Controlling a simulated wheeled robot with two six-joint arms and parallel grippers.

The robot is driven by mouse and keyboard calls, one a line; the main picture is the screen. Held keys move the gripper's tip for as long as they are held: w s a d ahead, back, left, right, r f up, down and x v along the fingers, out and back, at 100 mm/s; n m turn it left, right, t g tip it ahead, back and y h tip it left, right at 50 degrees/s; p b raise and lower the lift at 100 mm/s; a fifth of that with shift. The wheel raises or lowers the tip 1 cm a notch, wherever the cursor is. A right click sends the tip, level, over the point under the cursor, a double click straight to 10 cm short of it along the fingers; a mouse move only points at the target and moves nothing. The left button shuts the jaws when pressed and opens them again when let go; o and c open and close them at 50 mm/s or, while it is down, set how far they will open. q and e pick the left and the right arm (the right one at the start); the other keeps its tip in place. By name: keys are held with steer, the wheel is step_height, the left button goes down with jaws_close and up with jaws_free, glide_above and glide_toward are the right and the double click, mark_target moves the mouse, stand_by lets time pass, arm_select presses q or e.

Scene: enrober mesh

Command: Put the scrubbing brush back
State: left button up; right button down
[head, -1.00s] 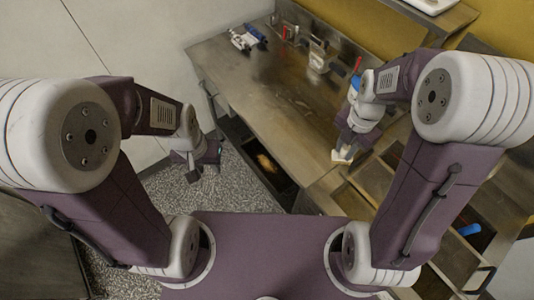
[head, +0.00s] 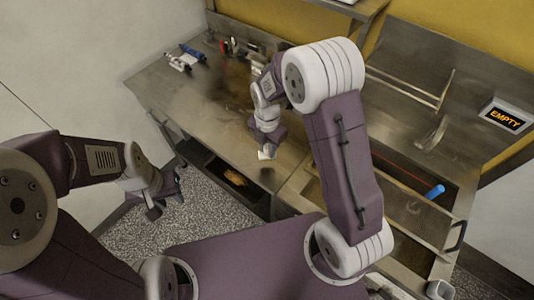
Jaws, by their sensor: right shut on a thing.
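My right gripper (head: 266,149) is over the front part of the steel table and is shut on a small pale thing (head: 267,155). Only a bit of this thing shows below the fingers, so I cannot tell for certain whether it is the scrubbing brush. My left gripper (head: 165,198) hangs low over the speckled floor at the left, empty, with its dark fingers apart. A blue and a white item (head: 186,57) lie at the table's far left. A blue cylinder (head: 434,191) lies in the sink area at the right.
The steel table (head: 218,95) has brown smears. Small red and metal tools (head: 228,46) stand along its back edge. A dark opening with brownish matter (head: 228,173) is below its front.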

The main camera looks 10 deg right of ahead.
mark_target(267, 156)
steer(key=shift+f, duration=2.05)
steer(key=shift+f, duration=0.1)
steer(key=c, duration=1.2)
jaws_free()
step_height(267, 156, up, 12)
steer(key=shift+r, duration=0.15)
steer(key=shift+s+d+m, duration=0.2)
steer(key=shift+s+m, duration=0.15)
steer(key=shift+m, duration=0.35)
steer(key=shift+s+d+f+m+t, duration=0.2)
steer(key=shift+s+d+f+m, duration=0.5)
steer(key=shift+s+m, duration=2.4)
steer(key=shift+s+d+f+m+t, duration=0.2)
steer(key=shift+s+d+m, duration=0.9)
steer(key=shift+m, duration=4)
steer(key=shift+s+d+f+m+t, duration=0.2)
steer(key=shift+s+d+f+m, duration=0.5)
steer(key=shift+s+m, duration=2.4)
